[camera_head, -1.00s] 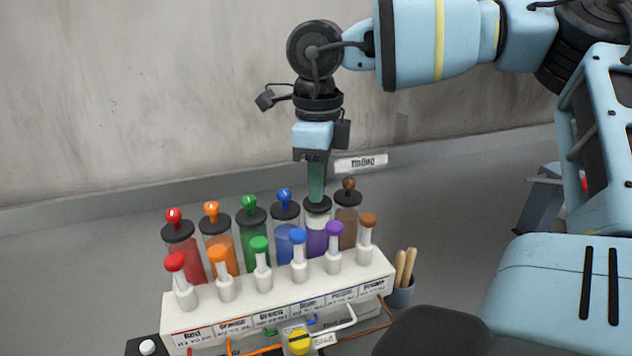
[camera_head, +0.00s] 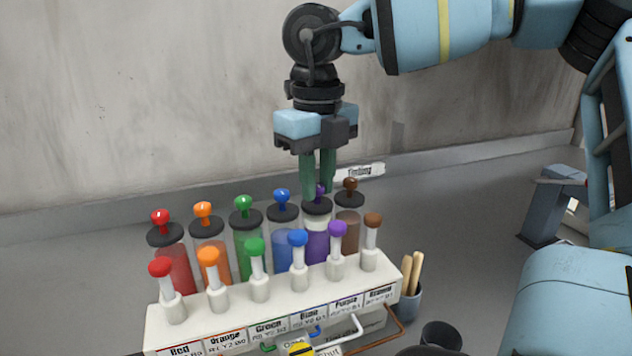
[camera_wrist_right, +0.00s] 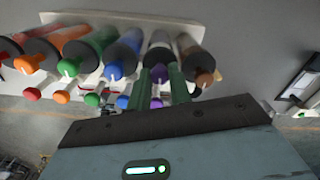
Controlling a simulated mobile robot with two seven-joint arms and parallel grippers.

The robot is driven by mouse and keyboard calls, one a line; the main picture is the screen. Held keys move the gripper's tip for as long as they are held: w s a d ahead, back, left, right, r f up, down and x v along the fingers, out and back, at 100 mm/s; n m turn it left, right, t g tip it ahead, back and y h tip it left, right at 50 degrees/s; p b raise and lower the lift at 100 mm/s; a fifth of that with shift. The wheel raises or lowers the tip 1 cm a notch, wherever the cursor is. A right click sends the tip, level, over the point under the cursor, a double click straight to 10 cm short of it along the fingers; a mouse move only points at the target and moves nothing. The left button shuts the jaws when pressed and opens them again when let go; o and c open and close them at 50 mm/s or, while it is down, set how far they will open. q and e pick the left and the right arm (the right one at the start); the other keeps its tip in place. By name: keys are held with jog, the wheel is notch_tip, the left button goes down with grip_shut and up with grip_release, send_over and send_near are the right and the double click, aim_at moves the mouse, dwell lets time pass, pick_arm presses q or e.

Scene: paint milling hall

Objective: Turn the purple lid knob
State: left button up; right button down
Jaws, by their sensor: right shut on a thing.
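The purple lid knob (camera_head: 319,189) sits on the black lid (camera_head: 317,206) of the purple cylinder (camera_head: 317,243), in the back row between blue and brown. My right gripper (camera_head: 318,193) points straight down over this lid, its two green fingers on either side of the knob and shut on it. The right wrist view also shows the purple lid knob (camera_wrist_right: 158,74) between the fingers. The fingers partly hide the knob, so its turn angle cannot be read. My left gripper is not in view.
Red (camera_head: 160,217), orange (camera_head: 203,211), green (camera_head: 243,204), blue (camera_head: 282,198) and brown (camera_head: 350,186) lid knobs stand close by in the same row. A front row of coloured knobs, including a purple one (camera_head: 337,230), stands on the white rack (camera_head: 225,322). A cup with wooden sticks (camera_head: 408,303) is at right.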

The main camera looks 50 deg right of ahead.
aim_at(317, 185)
jog(key=shift+r, duration=0.1)
dwell(0.5)
jog(key=c, duration=1.3)
grip_release()
jog(key=shift+r, duration=3.9)
